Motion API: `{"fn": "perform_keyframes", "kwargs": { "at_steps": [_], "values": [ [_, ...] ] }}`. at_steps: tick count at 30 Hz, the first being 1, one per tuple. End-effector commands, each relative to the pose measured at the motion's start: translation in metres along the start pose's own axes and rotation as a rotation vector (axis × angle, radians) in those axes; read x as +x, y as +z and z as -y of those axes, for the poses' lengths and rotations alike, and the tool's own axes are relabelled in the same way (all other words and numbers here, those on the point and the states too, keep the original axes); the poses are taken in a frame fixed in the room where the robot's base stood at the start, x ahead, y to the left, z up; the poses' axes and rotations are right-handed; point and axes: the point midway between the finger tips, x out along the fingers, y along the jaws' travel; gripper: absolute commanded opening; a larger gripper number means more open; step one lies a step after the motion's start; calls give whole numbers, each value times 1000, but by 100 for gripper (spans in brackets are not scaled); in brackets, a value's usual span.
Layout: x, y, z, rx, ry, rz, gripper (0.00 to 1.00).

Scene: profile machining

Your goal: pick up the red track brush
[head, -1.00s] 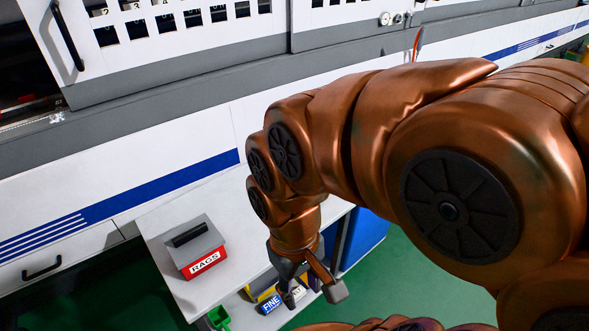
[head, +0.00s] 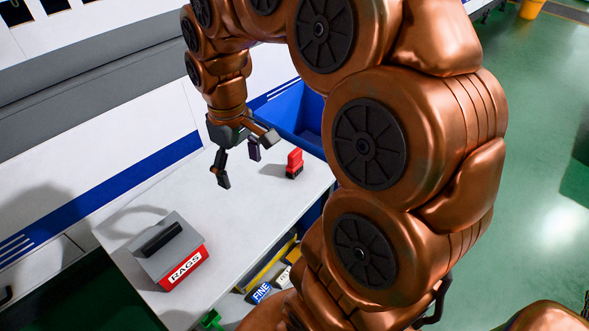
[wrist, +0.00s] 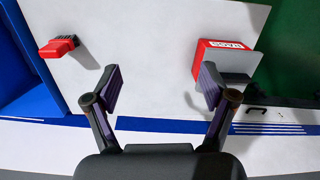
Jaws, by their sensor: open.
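The red track brush (head: 294,163) stands on the white table (head: 240,205) near its right end in the head view. It also shows in the wrist view (wrist: 59,47) at the upper left, near the table edge beside the blue bin. My gripper (head: 240,163) is open and empty above the table, to the left of the brush in the head view. In the wrist view the two fingers of my gripper (wrist: 161,88) are spread apart with bare table between them, and the brush lies outside them, beyond the left finger.
A red and grey RAGS box (head: 168,252) sits on the table's left part; it is right of the fingers in the wrist view (wrist: 222,60). A blue bin (head: 292,118) adjoins the table's far right end. Labelled bins, one marked FINE (head: 261,292), lie below the front edge.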

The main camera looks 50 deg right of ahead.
Motion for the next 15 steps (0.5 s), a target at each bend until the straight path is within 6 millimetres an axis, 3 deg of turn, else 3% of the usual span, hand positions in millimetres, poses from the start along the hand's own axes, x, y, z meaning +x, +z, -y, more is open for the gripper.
{"fn": "perform_keyframes", "kwargs": {
  "at_steps": [6, 15],
  "values": [
    [24, -38, -69, 1, 1, -36, 83],
    [62, -57, -177, 38, 17, -63, 83]
  ]
}}
